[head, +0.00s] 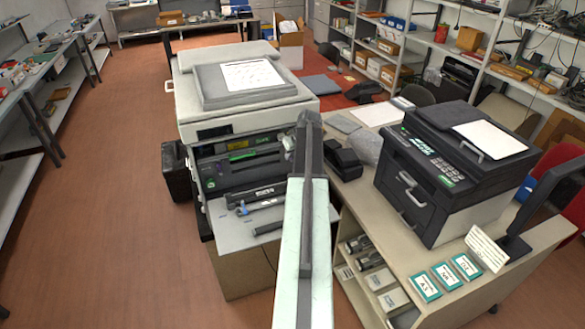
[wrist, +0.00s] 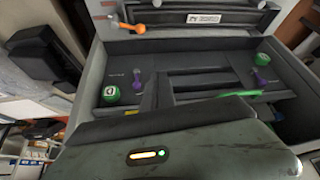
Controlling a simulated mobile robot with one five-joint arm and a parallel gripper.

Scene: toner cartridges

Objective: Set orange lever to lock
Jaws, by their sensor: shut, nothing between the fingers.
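My gripper (wrist: 165,122) shows as a dark shape across the bottom of the wrist view, shut and empty, apart from the lever. In the head view my arm hides it.
Purple levers (wrist: 136,78) and green knobs (wrist: 110,94) sit inside the copier. A second printer (head: 455,170) stands on the desk at right. The floor (head: 110,200) at left is clear.

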